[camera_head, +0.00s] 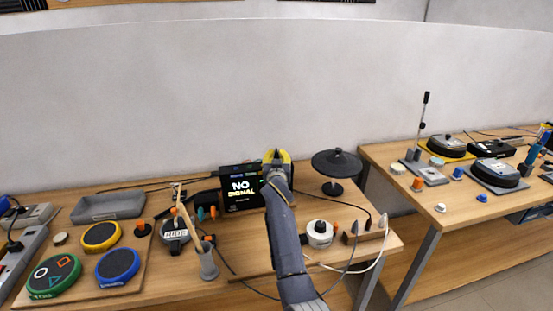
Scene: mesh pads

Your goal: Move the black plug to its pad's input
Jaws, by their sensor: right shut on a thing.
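My right gripper (277,156), grey with yellow parts, is at the upper right of the black module box (240,186), whose screen reads "NO SIGNAL". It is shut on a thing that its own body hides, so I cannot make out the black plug. A thin black cable (318,196) runs from beside the gripper's wrist toward the table's right side. A dark round cymbal-like pad (337,162) stands on a post right of the gripper. Pads with yellow (101,236), blue (118,266) and green (54,276) rims lie at the left. My left gripper is not in view.
A grey tray (108,206) lies at the back left. A cup with sticks (207,262) stands near the front. A white round device (320,234) sits right of my forearm, near a white cable (375,258). A second table (460,212) with more devices is at the right.

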